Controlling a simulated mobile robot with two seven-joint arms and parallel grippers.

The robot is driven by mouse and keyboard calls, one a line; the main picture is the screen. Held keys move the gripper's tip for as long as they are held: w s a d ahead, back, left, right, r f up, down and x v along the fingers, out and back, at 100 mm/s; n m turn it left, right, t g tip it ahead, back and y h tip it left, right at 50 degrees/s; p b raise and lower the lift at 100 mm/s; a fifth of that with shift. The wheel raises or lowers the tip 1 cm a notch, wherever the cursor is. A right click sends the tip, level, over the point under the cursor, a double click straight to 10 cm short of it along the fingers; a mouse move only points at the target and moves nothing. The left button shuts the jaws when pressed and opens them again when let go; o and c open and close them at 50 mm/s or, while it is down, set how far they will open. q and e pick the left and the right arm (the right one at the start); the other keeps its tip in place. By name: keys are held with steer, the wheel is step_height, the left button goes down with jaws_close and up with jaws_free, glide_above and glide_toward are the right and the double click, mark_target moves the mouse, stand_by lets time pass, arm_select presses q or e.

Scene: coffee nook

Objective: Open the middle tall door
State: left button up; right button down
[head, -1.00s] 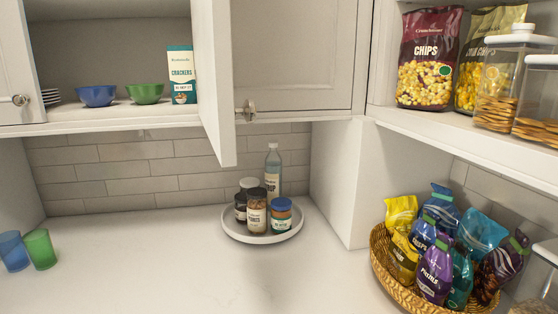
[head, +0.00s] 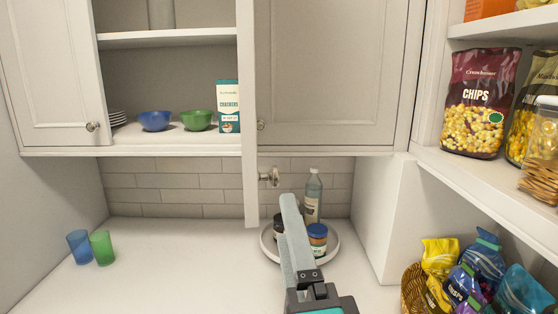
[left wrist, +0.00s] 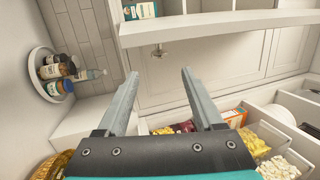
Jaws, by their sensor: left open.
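The middle tall door (head: 249,110) stands swung out from the upper cabinet, seen almost edge-on in the head view. The shelves to its left are exposed. Its knob (head: 270,176) is on its right face, near the lower end. In the left wrist view the door (left wrist: 225,27) crosses the top, with the knob (left wrist: 160,52) just below its edge. My left gripper (head: 291,198) is below and right of the knob in the head view. In the wrist view its open, empty fingers (left wrist: 160,74) point toward the knob, apparently without touching it. My right gripper is not in view.
A round tray (head: 334,246) with bottles and jars stands behind my left gripper. Bowls (head: 155,121) and a crackers box (head: 228,106) sit in the open cabinet. Closed doors flank it. A snack basket (head: 411,290) is at right; the left counter is mostly clear.

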mark_target(273, 167)
arm_select(q)
steer(key=p+x, duration=0.3)
steer(key=x, duration=1)
steer(key=shift+w+a+r+p, duration=0.1)
steer(key=shift+w+p, duration=0.25)
steer(key=shift+w, duration=0.2)
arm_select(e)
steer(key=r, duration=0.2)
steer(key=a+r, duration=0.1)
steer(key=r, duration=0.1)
arm_select(q)
jaws_close()
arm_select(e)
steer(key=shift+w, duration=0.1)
